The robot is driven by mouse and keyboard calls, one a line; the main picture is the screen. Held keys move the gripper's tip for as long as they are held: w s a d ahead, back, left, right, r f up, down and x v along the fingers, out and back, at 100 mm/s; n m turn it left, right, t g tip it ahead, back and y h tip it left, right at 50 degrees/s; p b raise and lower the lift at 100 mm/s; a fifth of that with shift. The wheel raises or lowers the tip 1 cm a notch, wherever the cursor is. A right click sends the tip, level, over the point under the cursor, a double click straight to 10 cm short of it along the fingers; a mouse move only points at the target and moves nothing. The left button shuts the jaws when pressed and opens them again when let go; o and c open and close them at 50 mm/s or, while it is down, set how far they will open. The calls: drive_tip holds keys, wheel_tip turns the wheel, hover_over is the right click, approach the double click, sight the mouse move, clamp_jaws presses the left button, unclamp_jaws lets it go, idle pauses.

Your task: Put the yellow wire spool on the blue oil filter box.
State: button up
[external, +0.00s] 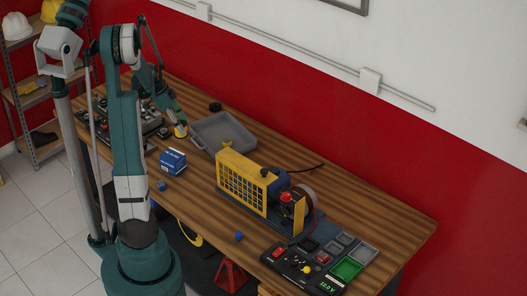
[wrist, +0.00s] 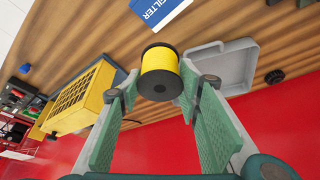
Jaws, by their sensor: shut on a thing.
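The yellow wire spool (wrist: 160,66), with black end flanges, is between the fingertips of my gripper (wrist: 159,88) in the wrist view. My gripper is shut on it. In the external view the spool (external: 180,131) shows small at the tip of my gripper (external: 177,124), left of the grey tray. I cannot tell whether it touches the table. The blue oil filter box (external: 173,161) sits on the wooden table, nearer the camera than the spool. A corner of the box (wrist: 158,8) shows at the top of the wrist view, apart from the spool.
The grey tray (external: 250,146) stands close right of my gripper. A yellow engine trainer (external: 240,184) is on the table right of the box. A control panel (external: 305,268) is at the front right. Small blue caps (external: 161,186) lie near the front edge.

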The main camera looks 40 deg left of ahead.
drive_tip(key=shift+n, duration=0.3)
drive_tip(key=s+a, duration=0.2)
drive_tip(key=s, duration=0.2)
drive_tip(key=shift+s+a+r, duration=0.15)
drive_tip(key=shift+a+r, duration=0.1)
drive_tip(key=shift+a, duration=0.15)
drive_tip(key=shift+f, duration=0.1)
hover_over(174, 154)
drive_tip(key=shift+s+d+f, duration=0.1)
drive_tip(key=shift+f, duration=2.75)
drive_tip(key=shift+f, duration=2.1)
drive_tip(key=shift+f, duration=0.1)
drive_tip(key=o, duration=1)
